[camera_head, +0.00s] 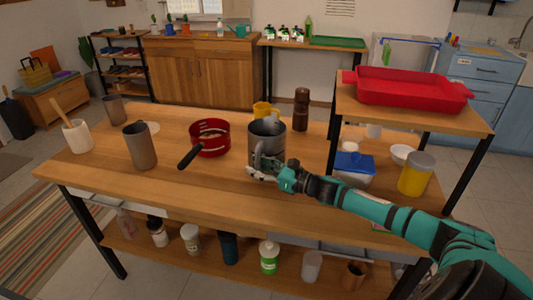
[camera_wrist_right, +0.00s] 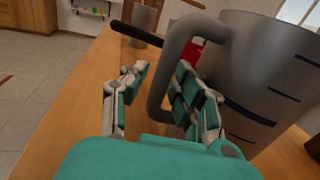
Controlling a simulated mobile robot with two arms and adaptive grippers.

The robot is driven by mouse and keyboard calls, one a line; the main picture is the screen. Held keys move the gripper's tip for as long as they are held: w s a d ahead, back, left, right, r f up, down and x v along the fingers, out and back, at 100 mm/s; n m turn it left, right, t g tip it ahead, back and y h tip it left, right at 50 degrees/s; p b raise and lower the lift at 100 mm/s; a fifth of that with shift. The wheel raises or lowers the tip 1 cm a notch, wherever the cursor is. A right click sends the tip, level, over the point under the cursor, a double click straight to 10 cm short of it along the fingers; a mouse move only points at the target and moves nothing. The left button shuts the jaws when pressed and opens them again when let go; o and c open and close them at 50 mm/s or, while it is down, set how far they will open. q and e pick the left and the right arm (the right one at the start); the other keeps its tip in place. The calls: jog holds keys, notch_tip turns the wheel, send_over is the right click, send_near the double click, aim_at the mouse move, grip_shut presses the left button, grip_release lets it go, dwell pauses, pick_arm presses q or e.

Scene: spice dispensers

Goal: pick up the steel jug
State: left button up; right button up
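The steel jug (camera_head: 267,137) stands upright on the wooden table near its front edge, with its handle towards me. In the right wrist view, the jug (camera_wrist_right: 262,75) fills the right side, and its curved handle (camera_wrist_right: 172,60) reaches left from the body. My right gripper (camera_head: 262,173) is at the handle, low on the near side of the jug. In the wrist view, the right gripper (camera_wrist_right: 160,80) has its fingers apart, one on each side of the handle's upright bar. I cannot tell if a finger touches it. My left gripper is out of view.
A red pan (camera_head: 210,139) with a black handle stands left of the jug. A yellow mug (camera_head: 262,109) and a brown grinder (camera_head: 301,108) stand behind it. A tall grey cup (camera_head: 140,146) is further left. A raised shelf (camera_head: 420,110) with a red tray (camera_head: 408,87) stands right.

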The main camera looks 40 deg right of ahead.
grip_shut()
dwell(0.3)
jog(key=shift+r, duration=0.1)
jog(key=shift+r, duration=0.1)
dwell(0.4)
